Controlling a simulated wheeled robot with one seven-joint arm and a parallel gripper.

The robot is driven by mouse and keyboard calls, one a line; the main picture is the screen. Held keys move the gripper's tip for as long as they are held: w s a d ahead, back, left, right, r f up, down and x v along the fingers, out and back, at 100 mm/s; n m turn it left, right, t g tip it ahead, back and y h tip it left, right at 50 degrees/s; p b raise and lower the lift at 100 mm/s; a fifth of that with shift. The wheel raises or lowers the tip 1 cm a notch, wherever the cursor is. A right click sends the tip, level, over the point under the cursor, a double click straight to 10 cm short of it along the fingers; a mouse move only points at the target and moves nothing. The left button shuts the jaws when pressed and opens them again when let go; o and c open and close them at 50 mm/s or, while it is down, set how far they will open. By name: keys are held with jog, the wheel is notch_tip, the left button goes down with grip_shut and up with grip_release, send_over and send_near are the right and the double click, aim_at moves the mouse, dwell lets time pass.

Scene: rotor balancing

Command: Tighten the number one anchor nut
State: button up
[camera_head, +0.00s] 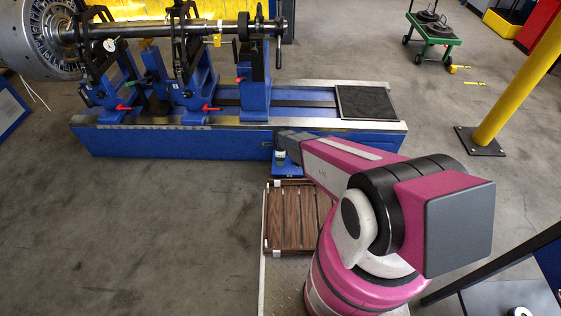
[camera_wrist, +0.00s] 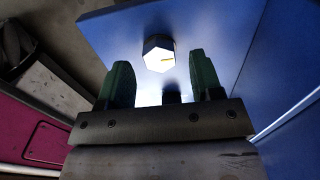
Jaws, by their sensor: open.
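My gripper (camera_wrist: 160,64) is open, with one green finger to each side of the nut's line. The fingertips reach close to the nut, with a visible gap on both sides. I cannot tell how far they are from it in depth.
The blue balancing machine bed (camera_head: 180,142) stands behind the foot, carrying a long shaft (camera_head: 160,29) and a large rotor (camera_head: 45,40). A slatted wooden pallet (camera_head: 285,235) lies in front of the foot. A yellow post (camera_head: 520,75) is at right. Floor at left is clear.

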notch_tip(320, 180, up, 9)
dwell(0.3)
dwell(0.4)
jog(key=s+d+r+n, duration=0.6)
jog(key=r, duration=0.4)
jog(key=s+d+r+n, duration=0.6)
jog(key=r, duration=0.4)
jog(key=s+d+r+n, duration=0.6)
jog(key=d+r, duration=0.1)
jog(key=r, duration=0.4)
jog(key=shift+s+n, duration=0.3)
jog(key=shift+s, duration=0.05)
jog(key=shift+r, duration=0.1)
